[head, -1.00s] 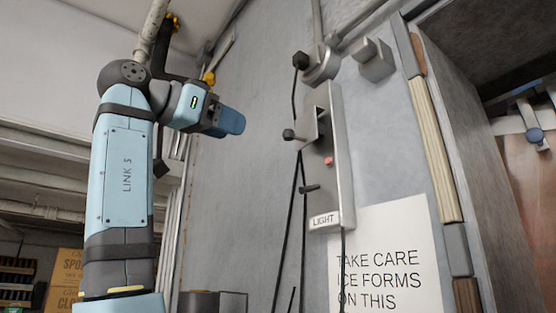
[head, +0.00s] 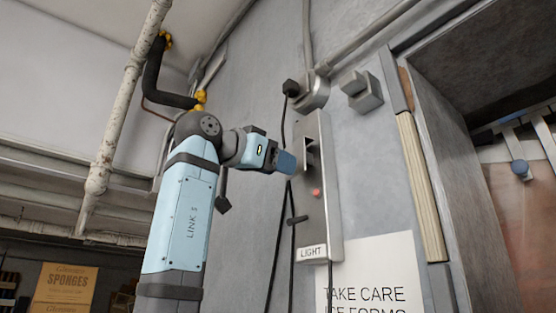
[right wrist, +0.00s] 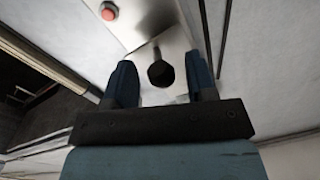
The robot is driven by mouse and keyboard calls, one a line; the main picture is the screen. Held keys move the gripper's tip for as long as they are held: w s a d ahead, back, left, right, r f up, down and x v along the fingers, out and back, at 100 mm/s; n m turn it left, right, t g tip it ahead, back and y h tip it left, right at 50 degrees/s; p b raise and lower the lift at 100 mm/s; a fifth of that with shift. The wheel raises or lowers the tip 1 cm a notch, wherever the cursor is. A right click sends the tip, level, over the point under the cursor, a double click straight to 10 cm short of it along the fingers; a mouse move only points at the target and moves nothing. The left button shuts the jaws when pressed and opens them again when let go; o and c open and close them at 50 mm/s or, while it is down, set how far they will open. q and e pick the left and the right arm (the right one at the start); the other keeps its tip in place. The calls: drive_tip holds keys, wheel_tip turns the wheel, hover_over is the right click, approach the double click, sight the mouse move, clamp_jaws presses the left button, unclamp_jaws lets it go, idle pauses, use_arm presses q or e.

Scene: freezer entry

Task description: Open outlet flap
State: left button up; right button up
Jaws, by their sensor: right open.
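The outlet flap (head: 311,150) is a small metal piece standing out from the upper part of a tall grey wall panel (head: 323,205). In the head view my right gripper (head: 286,162) is just left of the flap and covers its dark knob. In the right wrist view the knob (right wrist: 160,73) shows as a dark round shape between the two blue fingers of my right gripper (right wrist: 162,80). The fingers are open, with a gap on each side of the knob. Whether either touches the metal behind is not clear. My left gripper is not in view.
The panel also has a red button (head: 316,193), a dark lever (head: 297,219) and a LIGHT label (head: 313,252). Black cables hang along its left side. A paper sign (head: 372,275) is below right, and a doorway frame (head: 425,190) stands farther right.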

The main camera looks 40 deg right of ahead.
drive_tip(key=shift+w+d+f, duration=0.1)
drive_tip(key=shift+w+d, duration=0.1)
drive_tip(key=shift+d, duration=0.25)
drive_tip(key=shift+s+a, duration=0.1)
drive_tip(key=shift+a, duration=0.05)
drive_tip(key=shift+c, duration=1.3)
clamp_jaws()
